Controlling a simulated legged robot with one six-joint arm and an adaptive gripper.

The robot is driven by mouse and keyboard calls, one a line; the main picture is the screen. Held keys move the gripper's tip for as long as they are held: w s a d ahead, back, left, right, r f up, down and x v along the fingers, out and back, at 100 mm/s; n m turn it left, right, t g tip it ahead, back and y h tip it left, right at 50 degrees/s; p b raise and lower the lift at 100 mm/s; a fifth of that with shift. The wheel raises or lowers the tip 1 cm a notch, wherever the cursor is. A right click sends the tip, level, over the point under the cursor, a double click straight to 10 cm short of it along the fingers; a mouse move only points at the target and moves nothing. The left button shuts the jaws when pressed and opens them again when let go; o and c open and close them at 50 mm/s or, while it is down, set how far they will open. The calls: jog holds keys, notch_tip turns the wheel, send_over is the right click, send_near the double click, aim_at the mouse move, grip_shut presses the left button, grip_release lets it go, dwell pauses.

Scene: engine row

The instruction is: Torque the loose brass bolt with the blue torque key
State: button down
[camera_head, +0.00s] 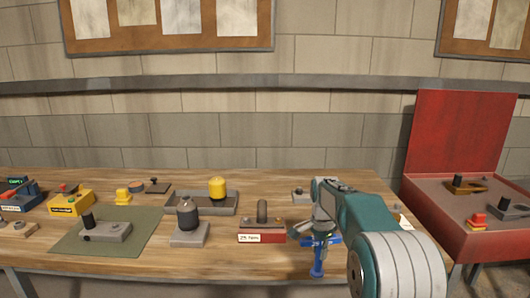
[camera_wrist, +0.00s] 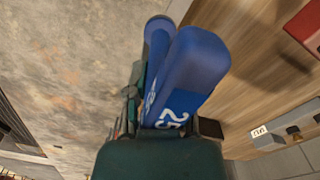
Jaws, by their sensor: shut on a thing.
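My gripper (camera_head: 320,236) is near the front edge of the bench, right of the middle, and is shut on the blue torque key (camera_head: 318,262). The key hangs with a round blue end below the fingers. In the wrist view my gripper (camera_wrist: 170,125) holds the same blue key (camera_wrist: 195,70), with white "25" lettering on its side. The key's working end cannot be made out. I cannot pick out a loose brass bolt in either view. My arm hides part of the bench's right side.
An open red case (camera_head: 450,130) is at right.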

jog(key=s+f+n, duration=0.4)
jog(key=f+n, duration=0.2)
jog(key=f, duration=0.3)
jog(key=s+f+n, duration=0.5)
jog(key=f+n, duration=0.1)
jog(key=f, duration=0.3)
jog(key=shift+s+d+f, duration=0.15)
jog(key=shift+s, duration=0.15)
